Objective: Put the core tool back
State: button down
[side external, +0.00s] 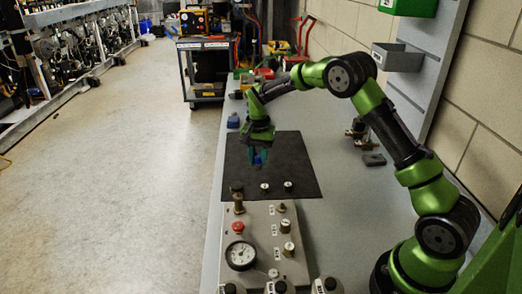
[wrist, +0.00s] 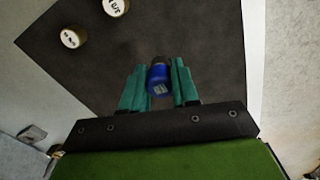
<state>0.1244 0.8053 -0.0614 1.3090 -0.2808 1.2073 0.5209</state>
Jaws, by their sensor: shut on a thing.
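A small blue cylinder with a dark end and a pale label (wrist: 159,82), which I take to be the core tool, sits between the teal fingers of my gripper (wrist: 160,86) in the wrist view. My gripper is shut on it. In the side view my gripper (side external: 259,158) points down over the black mat (side external: 300,150), with a bit of the blue tool (side external: 259,160) showing at the fingertips. The tool's lower end is hidden, and I cannot tell whether it touches the mat.
Two small labelled caps (side external: 265,186) (side external: 288,185) stand at the mat's near edge. A grey panel with a gauge (side external: 241,255), red button (side external: 238,227) and brass fittings is nearer. Brass parts (side external: 357,130) lie right. Most mat is clear.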

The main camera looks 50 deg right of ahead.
jog(key=shift+f, duration=1.2)
jog(key=shift+f, duration=0.15)
jog(key=c, duration=0.8)
grip_release()
jog(key=shift+c, duration=0.2)
